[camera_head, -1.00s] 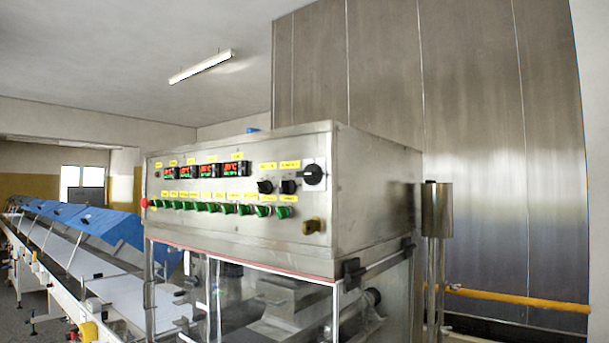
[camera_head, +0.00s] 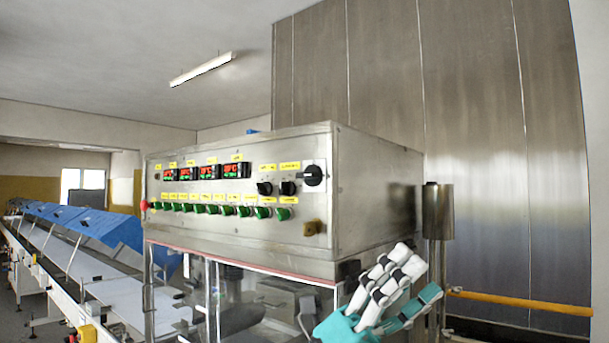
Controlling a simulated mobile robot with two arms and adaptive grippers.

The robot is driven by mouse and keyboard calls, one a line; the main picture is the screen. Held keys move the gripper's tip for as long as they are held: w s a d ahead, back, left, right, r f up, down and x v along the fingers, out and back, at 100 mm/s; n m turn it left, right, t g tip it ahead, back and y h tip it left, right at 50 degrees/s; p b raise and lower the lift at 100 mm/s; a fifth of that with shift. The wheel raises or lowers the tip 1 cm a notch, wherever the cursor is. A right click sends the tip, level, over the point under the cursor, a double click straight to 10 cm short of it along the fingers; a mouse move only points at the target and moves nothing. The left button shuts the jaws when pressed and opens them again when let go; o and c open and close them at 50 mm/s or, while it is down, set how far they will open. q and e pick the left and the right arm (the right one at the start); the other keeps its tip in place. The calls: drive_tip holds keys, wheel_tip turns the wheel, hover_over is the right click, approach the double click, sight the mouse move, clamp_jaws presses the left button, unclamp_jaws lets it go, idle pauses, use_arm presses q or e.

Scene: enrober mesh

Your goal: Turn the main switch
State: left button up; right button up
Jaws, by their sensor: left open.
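The main switch (camera_head: 314,175) is most likely the large black rotary knob on a pale plate at the upper right of the steel control panel (camera_head: 300,213). Two smaller black knobs, a left one (camera_head: 264,188) and a right one (camera_head: 288,188), sit to its left. My left gripper (camera_head: 420,279), white and teal with dark joints, is at the lower right, below and right of the knob and in front of the cabinet's lower corner. It is open and empty, apart from the panel. My right gripper is not in view.
Several green buttons (camera_head: 229,210) and red displays (camera_head: 203,172) fill the panel. A brass-coloured fitting (camera_head: 312,228) sits below the big knob. A steel cylinder post (camera_head: 437,212) and a yellow rail (camera_head: 520,298) stand right of the cabinet. A conveyor (camera_head: 115,290) runs off left.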

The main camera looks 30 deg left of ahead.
use_arm(q)
wheel_tip(320, 180, up, 3)
drive_tip(key=s+d+m+g, duration=0.2)
drive_tip(key=m+g, duration=0.3)
drive_tip(key=m, duration=0.2)
drive_tip(key=n+t+y, duration=0.5)
drive_tip(key=t+y, duration=0.4)
drive_tip(key=y, duration=1.1)
approach(303, 173)
drive_tip(key=shift+n+y, duration=0.4)
drive_tip(key=shift+y, duration=0.1)
drive_tip(key=w+p, duration=0.2)
drive_tip(key=w, duration=0.1)
drive_tip(key=w+p, duration=0.2)
drive_tip(key=w, duration=0.1)
drive_tip(key=w+d+p, duration=0.1)
drive_tip(key=w+p, duration=0.1)
drive_tip(key=w, duration=0.2)
drive_tip(key=shift+d+r, duration=0.1)
drive_tip(key=shift+r, duration=0.15)
drive_tip(key=shift+c, duration=0.4)
